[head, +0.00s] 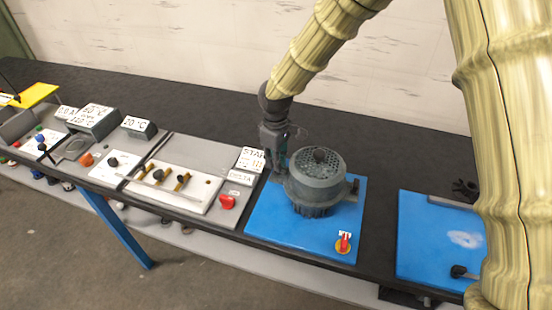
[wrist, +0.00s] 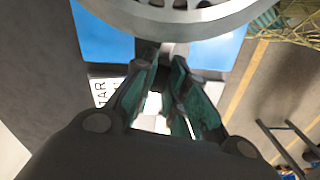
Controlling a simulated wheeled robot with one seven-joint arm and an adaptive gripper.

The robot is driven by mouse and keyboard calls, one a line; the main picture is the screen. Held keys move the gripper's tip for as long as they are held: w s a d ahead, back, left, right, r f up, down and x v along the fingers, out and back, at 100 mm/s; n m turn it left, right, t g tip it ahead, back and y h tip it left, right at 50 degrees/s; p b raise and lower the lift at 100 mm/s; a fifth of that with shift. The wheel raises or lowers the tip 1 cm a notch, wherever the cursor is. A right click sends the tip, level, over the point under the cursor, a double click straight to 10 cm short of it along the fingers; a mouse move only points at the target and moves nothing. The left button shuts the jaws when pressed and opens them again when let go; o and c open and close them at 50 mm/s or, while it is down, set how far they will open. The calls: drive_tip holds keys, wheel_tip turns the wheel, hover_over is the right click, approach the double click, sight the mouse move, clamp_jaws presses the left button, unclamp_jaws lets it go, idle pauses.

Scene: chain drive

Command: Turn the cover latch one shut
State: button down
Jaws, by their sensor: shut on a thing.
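A grey round machine with a grilled cover (head: 318,168) stands on a blue plate (head: 268,222). My gripper (head: 279,174) is at the left side of the cover, pointing down. In the wrist view, the cover's pale rim (wrist: 185,22) crosses the top. The fingers of my gripper (wrist: 165,72) are closed on a small dark grey piece (wrist: 146,50) sticking out under the rim; it looks like cover latch one. The fingers hide most of it, so its angle cannot be told. Another dark lug (head: 355,186) shows on the cover's right side.
A red switch (head: 344,243) sits at the blue plate's front right corner. A grey panel with a red knob (head: 227,202) and a STAR/DELTA sign (head: 250,160) stands close left of my gripper. A second blue plate (head: 425,240) lies to the right.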

drive_tip(key=shift+r+n, duration=0.1)
drive_tip(key=shift+n, duration=1)
drive_tip(key=c, duration=1.7)
unclamp_jaws()
wheel_tip(320, 180, up, 12)
drive_tip(key=shift+f, duration=0.1)
